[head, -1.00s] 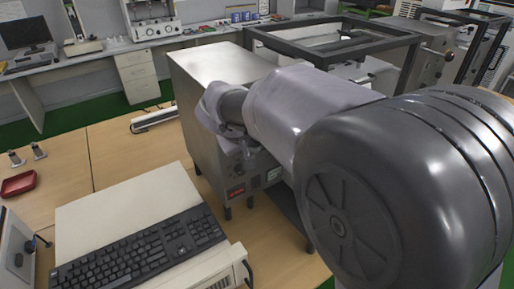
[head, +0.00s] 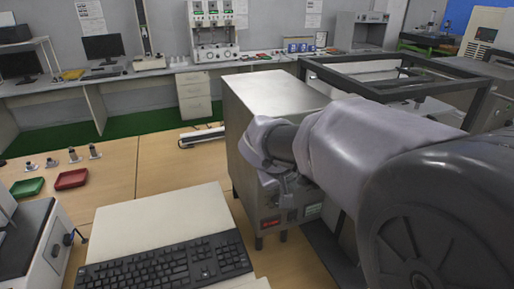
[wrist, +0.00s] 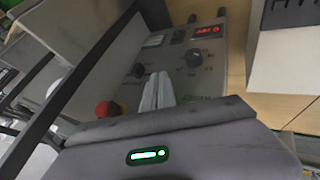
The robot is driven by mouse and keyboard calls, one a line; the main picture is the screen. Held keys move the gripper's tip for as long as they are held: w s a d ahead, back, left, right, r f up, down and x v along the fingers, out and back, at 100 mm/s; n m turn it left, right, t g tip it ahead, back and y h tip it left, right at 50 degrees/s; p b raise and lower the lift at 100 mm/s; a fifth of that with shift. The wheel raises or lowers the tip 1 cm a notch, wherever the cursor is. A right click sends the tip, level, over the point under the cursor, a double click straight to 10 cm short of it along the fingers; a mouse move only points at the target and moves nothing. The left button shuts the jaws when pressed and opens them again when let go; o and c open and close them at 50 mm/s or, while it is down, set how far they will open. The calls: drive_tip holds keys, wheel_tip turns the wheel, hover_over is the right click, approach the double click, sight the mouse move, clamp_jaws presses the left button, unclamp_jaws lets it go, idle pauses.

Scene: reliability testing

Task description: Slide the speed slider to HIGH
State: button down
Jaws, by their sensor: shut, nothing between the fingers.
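A grey metal machine (head: 275,92) stands on the wooden table, with a control panel (wrist: 178,62) on its front. In the wrist view the panel carries a red lit display (wrist: 208,31), dark knobs (wrist: 194,57) and a red mushroom button (wrist: 103,109). I cannot make out the speed slider or a HIGH mark. My gripper (wrist: 160,78) has its two pale fingers together, empty, pointing at the panel between the knobs. I cannot tell whether the tips touch it. In the head view my wrist covers part of the machine's front.
A black keyboard (head: 170,262) on a pale computer case (head: 150,222) lies left of the machine. Red (head: 71,179) and green (head: 27,187) trays sit farther left. A dark open frame (head: 390,72) stands behind my arm.

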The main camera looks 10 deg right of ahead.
drive_tip(key=w+d+f+b, duration=0.2)
drive_tip(key=w+d+f, duration=0.1)
drive_tip(key=d+f, duration=0.2)
drive_tip(key=shift+w+d, duration=0.4)
drive_tip(key=shift+d, duration=0.25)
drive_tip(key=d, duration=0.4)
drive_tip(key=shift+w+p, duration=0.35)
